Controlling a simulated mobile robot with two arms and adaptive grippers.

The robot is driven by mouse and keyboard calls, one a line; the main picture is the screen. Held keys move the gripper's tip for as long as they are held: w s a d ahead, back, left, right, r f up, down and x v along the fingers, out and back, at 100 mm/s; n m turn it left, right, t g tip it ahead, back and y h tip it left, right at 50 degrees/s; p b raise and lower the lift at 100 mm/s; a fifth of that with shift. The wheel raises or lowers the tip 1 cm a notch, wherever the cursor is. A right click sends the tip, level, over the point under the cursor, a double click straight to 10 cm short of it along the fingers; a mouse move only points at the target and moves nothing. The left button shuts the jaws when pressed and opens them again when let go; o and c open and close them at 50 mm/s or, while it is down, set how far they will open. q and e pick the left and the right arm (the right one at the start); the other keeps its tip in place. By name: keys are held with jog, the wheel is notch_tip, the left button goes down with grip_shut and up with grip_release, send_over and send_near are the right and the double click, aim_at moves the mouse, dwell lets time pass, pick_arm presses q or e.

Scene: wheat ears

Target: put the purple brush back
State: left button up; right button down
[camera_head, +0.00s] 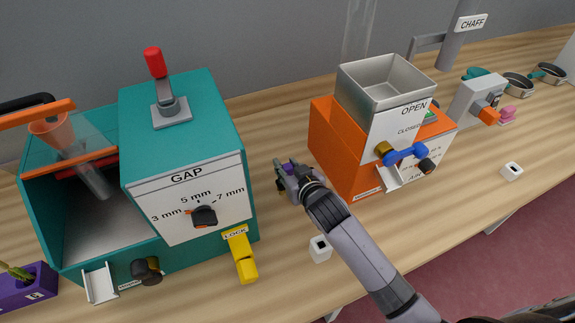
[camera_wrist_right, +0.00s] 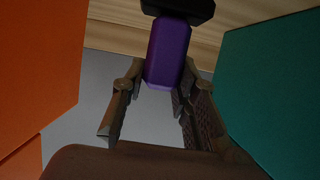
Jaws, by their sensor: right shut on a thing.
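The purple brush (camera_wrist_right: 168,52) shows in the right wrist view between the two fingers of my right gripper (camera_wrist_right: 150,110), with a black part at its far end. In the head view only a small purple bit of it (camera_head: 289,168) shows at the gripper. My right gripper (camera_head: 282,177) is shut on the brush between the teal machine and the orange machine, over the wooden bench. Whether the brush touches the bench is hard to tell. My left gripper is not in view.
The teal machine (camera_head: 215,115) with a yellow lock lever (camera_head: 242,255) stands left of my right gripper. The orange machine (camera_head: 335,150) with a metal hopper stands right of it. Small white blocks (camera_head: 320,249) lie at the front. A purple holder (camera_head: 28,288) is at the lower left.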

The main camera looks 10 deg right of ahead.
jog(key=c, duration=1.7)
grip_release()
jog(key=shift+f, duration=0.1)
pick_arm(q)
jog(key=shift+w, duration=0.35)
pick_arm(e)
jog(key=o, duration=0.4)
pick_arm(q)
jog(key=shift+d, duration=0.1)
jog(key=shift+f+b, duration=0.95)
jog(key=shift+b, duration=0.05)
pick_arm(e)
jog(key=v, duration=1.2)
jog(key=shift+r, duration=0.25)
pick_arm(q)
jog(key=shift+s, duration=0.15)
